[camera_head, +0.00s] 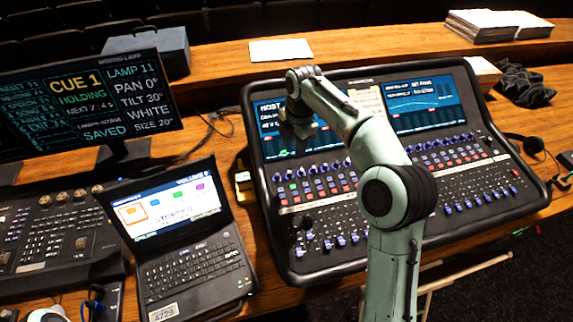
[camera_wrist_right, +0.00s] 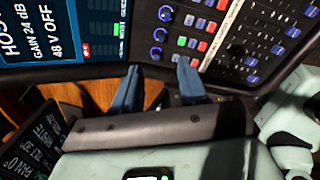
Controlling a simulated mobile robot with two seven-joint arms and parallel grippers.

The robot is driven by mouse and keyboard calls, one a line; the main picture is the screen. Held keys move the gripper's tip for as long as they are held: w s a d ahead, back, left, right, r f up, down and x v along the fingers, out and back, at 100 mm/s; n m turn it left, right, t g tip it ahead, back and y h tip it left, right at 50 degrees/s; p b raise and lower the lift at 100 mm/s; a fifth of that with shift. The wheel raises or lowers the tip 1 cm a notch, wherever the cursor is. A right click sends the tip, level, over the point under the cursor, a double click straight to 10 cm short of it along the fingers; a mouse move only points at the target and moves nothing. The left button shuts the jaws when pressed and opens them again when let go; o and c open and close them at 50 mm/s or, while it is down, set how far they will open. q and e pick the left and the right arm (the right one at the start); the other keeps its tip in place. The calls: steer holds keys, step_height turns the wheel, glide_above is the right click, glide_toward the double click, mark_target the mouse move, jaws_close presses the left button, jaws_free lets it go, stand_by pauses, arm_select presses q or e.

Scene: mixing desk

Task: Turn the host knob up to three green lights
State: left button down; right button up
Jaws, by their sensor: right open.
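The mixing desk (camera_head: 300,262) has a left screen headed "HOST" (camera_head: 268,107). In the right wrist view, that screen (camera_wrist_right: 35,30) reads "GAIN 24 dB" and "48 V OFF", with small red and green marks at its edge. A row of blue knobs runs beside it; the end knob (camera_wrist_right: 155,53) appears to be the host knob, but its label is unreadable. My right gripper (camera_head: 297,130) is above the desk's left part, partly hidden by its own arm. Its two fingers (camera_wrist_right: 160,72) are apart and empty, near the end knob. I cannot tell whether they touch it. My left gripper is not in view.
A laptop (camera_head: 190,262) stands left of the desk, with a lighting monitor (camera_head: 80,100) and console (camera_head: 50,235) farther left. Buttons and faders crowd the panel below the knobs. Headphones (camera_head: 525,143) lie at the right. A paper sheet (camera_head: 280,50) lies behind.

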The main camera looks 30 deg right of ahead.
mark_target(290, 172)
steer(key=f, duration=0.3)
steer(key=f+b, duration=0.1)
steer(key=f, duration=0.3)
steer(key=w+f, duration=0.1)
steer(key=f, duration=0.3)
steer(key=shift+w+a+b, duration=0.1)
steer(key=shift+b, duration=0.2)
steer(key=shift+w+f, duration=0.1)
steer(key=shift+f, duration=0.3)
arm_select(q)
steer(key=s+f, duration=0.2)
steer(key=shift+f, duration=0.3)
arm_select(e)
jaws_close()
